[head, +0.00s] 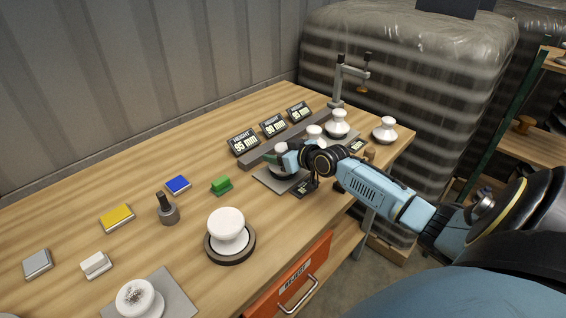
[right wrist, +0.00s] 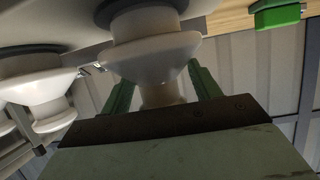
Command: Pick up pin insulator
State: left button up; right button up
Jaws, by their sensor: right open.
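A white pin insulator (head: 279,173) stands on a grey plate on the bench, partly hidden by my right gripper (head: 289,158). In the right wrist view, the green fingers of my right gripper (right wrist: 162,92) are open, one on each side of the narrow neck of a white insulator (right wrist: 152,60). I cannot tell whether either finger touches it. More white insulators stand farther along the bench (head: 338,124), at its far right corner (head: 384,131), and on a dark round base nearer the front (head: 227,228). My left gripper is not in view.
A green block (head: 221,185), a blue pad (head: 177,184) and a dark grey tool (head: 168,210) lie to the left. Another insulator (right wrist: 35,85) stands close beside the gripper. An orange drawer (head: 290,283) is below the front edge.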

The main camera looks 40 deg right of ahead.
jog(key=shift+w+f, duration=0.15)
jog(key=shift+w, duration=0.2)
grip_shut()
jog(key=shift+r, duration=0.25)
